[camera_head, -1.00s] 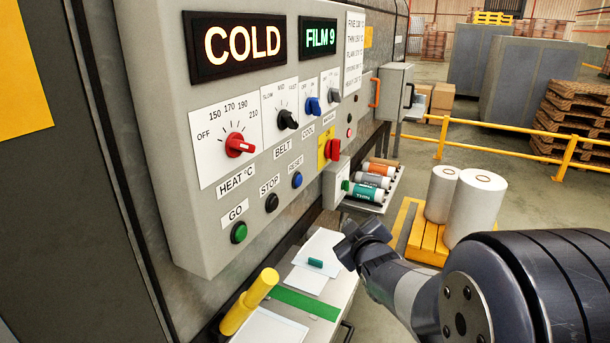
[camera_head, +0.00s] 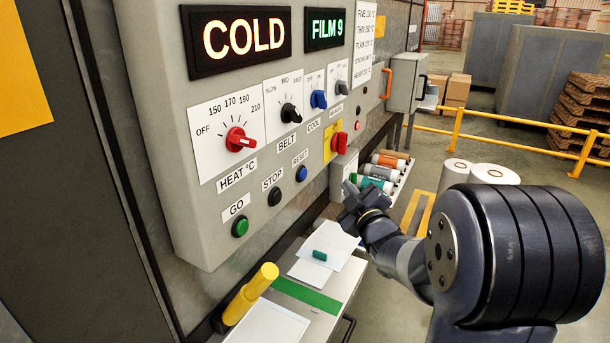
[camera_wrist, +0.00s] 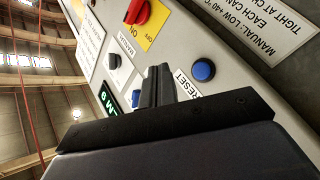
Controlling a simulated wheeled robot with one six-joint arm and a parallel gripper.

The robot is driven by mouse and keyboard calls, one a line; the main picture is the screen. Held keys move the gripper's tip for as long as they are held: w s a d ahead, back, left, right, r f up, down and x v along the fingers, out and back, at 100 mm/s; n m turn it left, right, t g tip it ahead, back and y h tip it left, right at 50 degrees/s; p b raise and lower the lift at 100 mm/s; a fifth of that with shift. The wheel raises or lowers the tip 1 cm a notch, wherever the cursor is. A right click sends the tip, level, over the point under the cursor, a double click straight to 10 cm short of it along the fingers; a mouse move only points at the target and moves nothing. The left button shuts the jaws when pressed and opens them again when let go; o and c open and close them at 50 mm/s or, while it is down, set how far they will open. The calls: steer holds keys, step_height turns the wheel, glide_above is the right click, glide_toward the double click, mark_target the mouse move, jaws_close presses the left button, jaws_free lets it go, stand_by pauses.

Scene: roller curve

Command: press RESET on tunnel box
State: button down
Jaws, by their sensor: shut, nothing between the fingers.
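The tunnel box (camera_head: 195,165) has a grey control panel that faces right in the head view. Its blue RESET button (camera_head: 301,174) sits under the RESET label, to the right of the black STOP button (camera_head: 274,196) and green GO button (camera_head: 240,226). In the wrist view the blue RESET button (camera_wrist: 203,70) is just right of my gripper (camera_wrist: 158,70), beside the RESET label. My gripper (camera_head: 352,196) is shut and empty. In the head view it is to the right of and a little below RESET, apart from it. The displays read COLD and FILM 9.
A red switch (camera_head: 339,142) on a yellow plate and several knobs are on the panel. Film rolls (camera_head: 378,172) lie on a rack behind my gripper. A yellow handle (camera_head: 250,293) and a shelf with a green stripe (camera_head: 308,296) are below. A yellow rail (camera_head: 500,142) stands behind.

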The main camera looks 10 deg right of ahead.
mark_target(303, 174)
steer(key=w+a, duration=0.4)
steer(key=a, duration=0.2)
steer(key=shift+w+a+b, duration=0.35)
steer(key=shift+w+b, duration=0.05)
steer(key=shift+w+a+f+b, duration=0.1)
steer(key=shift+a+b, duration=0.05)
steer(key=shift+b, duration=0.2)
stand_by(1.6)
steer(key=shift+w+a, duration=0.15)
steer(key=shift+w+a+b, duration=0.25)
steer(key=shift+a+b, duration=0.15)
steer(key=shift+b, duration=0.3)
stand_by(0.5)
steer(key=shift+s+d+b, duration=0.35)
steer(key=shift+s+d, duration=0.15)
steer(key=shift+d, duration=0.25)
